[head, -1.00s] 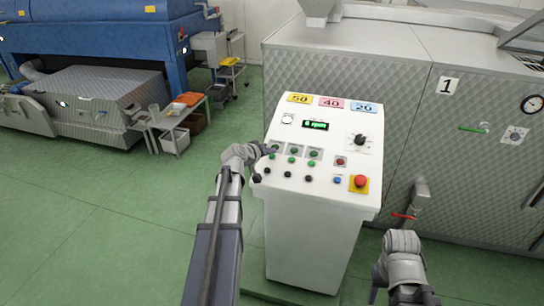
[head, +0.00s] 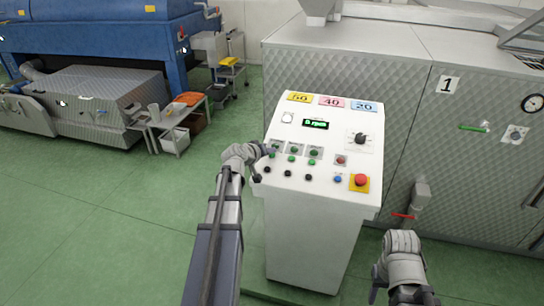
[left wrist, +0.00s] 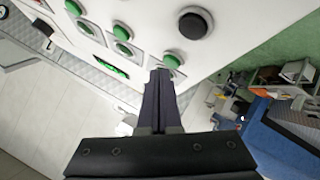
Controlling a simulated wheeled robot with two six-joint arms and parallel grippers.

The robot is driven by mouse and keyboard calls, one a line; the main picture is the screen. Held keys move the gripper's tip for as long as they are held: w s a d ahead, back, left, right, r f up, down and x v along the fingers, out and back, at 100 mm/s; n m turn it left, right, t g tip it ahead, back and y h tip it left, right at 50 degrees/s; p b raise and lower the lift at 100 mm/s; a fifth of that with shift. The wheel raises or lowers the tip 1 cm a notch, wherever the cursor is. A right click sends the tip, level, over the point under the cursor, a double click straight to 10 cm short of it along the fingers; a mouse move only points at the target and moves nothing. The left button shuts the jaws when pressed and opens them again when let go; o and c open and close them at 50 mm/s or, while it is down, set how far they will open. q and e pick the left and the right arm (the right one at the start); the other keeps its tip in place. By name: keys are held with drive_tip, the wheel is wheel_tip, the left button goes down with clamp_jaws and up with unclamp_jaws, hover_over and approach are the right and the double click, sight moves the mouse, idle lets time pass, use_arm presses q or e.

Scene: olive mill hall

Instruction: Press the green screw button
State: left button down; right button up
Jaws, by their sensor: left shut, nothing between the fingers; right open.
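The white control panel (head: 330,200) stands in the middle of the head view with green buttons in two rows; the labels are too small to read, so I cannot tell which is the screw button. My left gripper (head: 267,151) is shut and empty at the panel's left edge, by the leftmost green buttons. In the left wrist view its fingertips (left wrist: 161,72) are right beside a green button (left wrist: 172,61), partly overlapping its near edge; I cannot tell whether they touch. My right gripper (head: 378,286) is open and empty, low at the right of the panel.
A black button (left wrist: 193,23) is close to the left fingertips. The red emergency stop (head: 361,180), a blue button (head: 338,179) and a black knob (head: 359,139) are further right on the panel. A large metal machine (head: 420,100) stands behind. Green floor is free at left.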

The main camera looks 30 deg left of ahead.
use_arm(q)
drive_tip(key=shift+w+f+b, duration=0.15)
drive_tip(key=shift+f+b, duration=0.15)
drive_tip(key=shift+f, duration=0.15)
idle(0.6)
drive_tip(key=shift+r, duration=0.1)
idle(0.4)
drive_tip(key=shift+s+r+p, duration=0.2)
drive_tip(key=shift+r+p, duration=0.5)
drive_tip(key=shift+p, duration=0.05)
drive_tip(key=r+p, duration=0.2)
drive_tip(key=s+r+p, duration=0.1)
drive_tip(key=r+p, duration=0.1)
drive_tip(key=shift+s+d+r+p, duration=0.2)
drive_tip(key=shift+r+p, duration=0.2)
idle(0.5)
